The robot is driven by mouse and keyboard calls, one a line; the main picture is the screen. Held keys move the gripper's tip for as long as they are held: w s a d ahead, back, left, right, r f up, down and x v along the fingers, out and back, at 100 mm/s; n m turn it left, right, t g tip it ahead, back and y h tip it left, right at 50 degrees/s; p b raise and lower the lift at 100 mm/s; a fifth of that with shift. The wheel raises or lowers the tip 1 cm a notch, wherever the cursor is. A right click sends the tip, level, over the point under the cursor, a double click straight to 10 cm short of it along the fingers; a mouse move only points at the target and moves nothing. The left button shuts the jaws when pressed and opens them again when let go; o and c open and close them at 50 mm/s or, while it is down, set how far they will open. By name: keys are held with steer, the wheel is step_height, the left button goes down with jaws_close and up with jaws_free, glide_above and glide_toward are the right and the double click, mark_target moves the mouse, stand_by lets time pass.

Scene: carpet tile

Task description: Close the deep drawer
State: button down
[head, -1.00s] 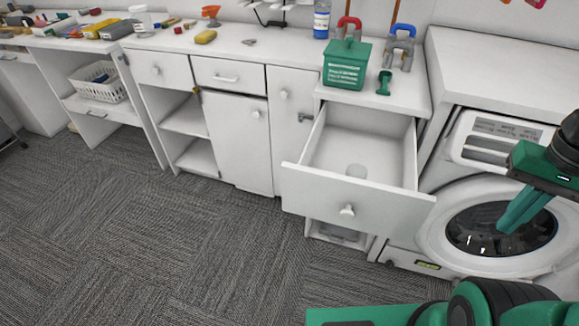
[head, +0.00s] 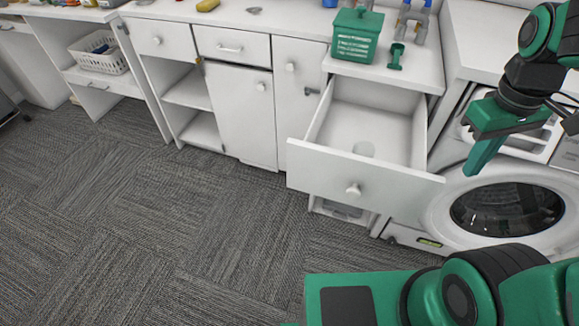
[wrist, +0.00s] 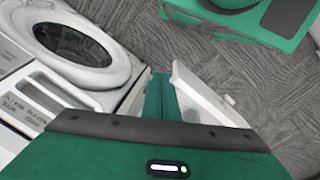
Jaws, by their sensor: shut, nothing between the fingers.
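The deep drawer (head: 345,176) is white and pulled well out of the cabinet in the head view. Its front has a round white knob (head: 353,189), and the inside looks empty apart from a round grey mark on its floor. My gripper (head: 478,165) is green, shut and empty, pointing down to the right of the drawer, in front of the washing machine. In the wrist view the gripper fingers (wrist: 160,98) show beside the drawer front (wrist: 200,97). I cannot tell whether they touch it.
The white washing machine (head: 507,212) with a round door stands right of the drawer. A green box (head: 356,36) and a small green tool (head: 396,57) are on the counter above. The carpet floor left and in front of the drawer is clear.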

steer(key=w+a+n, duration=0.2)
steer(key=a+n, duration=0.3)
steer(key=a, duration=0.1)
steer(key=w+a+f+n+t+h, duration=0.1)
steer(key=w+a+n, duration=0.2)
steer(key=a+n, duration=0.2)
steer(key=w+a+n, duration=0.2)
steer(key=a+n, duration=0.3)
steer(key=a, duration=0.1)
steer(key=shift+w+a+f+n+t, duration=0.2)
steer(key=shift+w+a+n+t, duration=0.1)
steer(key=shift+t, duration=0.1)
steer(key=s+a+f+n+t, duration=0.1)
steer(key=a+n, duration=0.6)
steer(key=a, duration=0.3)
steer(key=n+t, duration=0.1)
steer(key=n, duration=0.6)
glide_toward(289, 168)
steer(key=s+r, duration=0.3)
steer(key=s, duration=0.4)
steer(key=shift+w+d+f, duration=0.3)
steer(key=shift+w+f, duration=0.95)
steer(key=shift+f, duration=0.3)
steer(key=shift+w+d+f, duration=0.3)
steer(key=shift+w+f, duration=0.95)
steer(key=shift+f, duration=0.35)
steer(key=shift+w+d+f, duration=0.3)
steer(key=shift+w+f, duration=0.95)
steer(key=shift+f, duration=0.3)
steer(key=shift+w, duration=0.15)
